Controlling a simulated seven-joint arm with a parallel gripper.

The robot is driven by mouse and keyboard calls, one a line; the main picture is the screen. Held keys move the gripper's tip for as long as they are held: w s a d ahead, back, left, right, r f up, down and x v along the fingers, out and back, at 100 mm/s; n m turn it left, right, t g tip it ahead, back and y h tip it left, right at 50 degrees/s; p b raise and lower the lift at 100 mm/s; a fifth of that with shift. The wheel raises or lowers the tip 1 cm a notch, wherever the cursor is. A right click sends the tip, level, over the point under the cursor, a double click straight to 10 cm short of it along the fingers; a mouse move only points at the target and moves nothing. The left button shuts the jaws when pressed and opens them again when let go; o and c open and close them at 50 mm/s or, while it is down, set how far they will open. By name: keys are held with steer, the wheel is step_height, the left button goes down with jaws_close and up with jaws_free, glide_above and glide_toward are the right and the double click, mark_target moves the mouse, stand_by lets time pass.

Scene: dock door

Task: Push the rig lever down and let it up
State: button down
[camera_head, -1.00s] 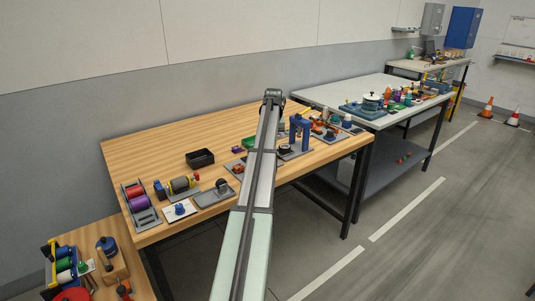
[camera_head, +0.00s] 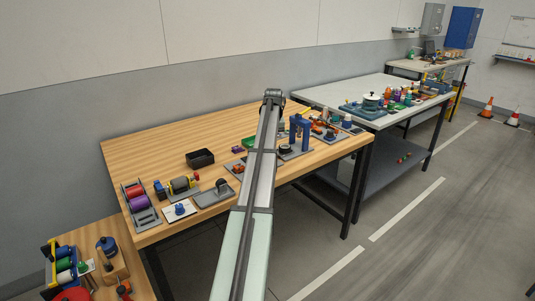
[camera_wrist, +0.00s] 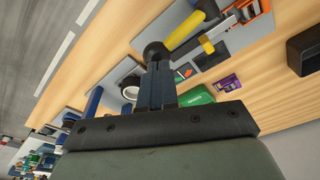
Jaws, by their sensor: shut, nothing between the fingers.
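In the wrist view the rig lever shows as a yellow bar (camera_wrist: 186,32) with a black round knob at its near end (camera_wrist: 155,50). It lies over a grey base plate (camera_wrist: 172,18). My gripper (camera_wrist: 156,68) is shut and empty, with its dark fingertips at the knob. I cannot tell whether they touch it or stay just above it. In the head view my own arm hides the fingers and the lever.
Beside the lever lie a green tray (camera_wrist: 196,96), a purple block (camera_wrist: 229,83) and a black bin (camera_wrist: 305,50). The bin also stands on the wooden table in the head view (camera_head: 200,159). A blue press frame (camera_head: 300,132) stands right of my arm.

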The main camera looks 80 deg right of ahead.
steer(key=shift+f, duration=0.8)
steer(key=shift+s+d+f, duration=0.1)
steer(key=shift+d+f, duration=0.05)
steer(key=shift+f, duration=0.45)
steer(key=shift+s+d+f, duration=0.1)
steer(key=shift+f, duration=0.45)
stand_by(1.0)
steer(key=shift+f, duration=0.65)
stand_by(0.9)
stand_by(0.6)
steer(key=shift+r, duration=5)
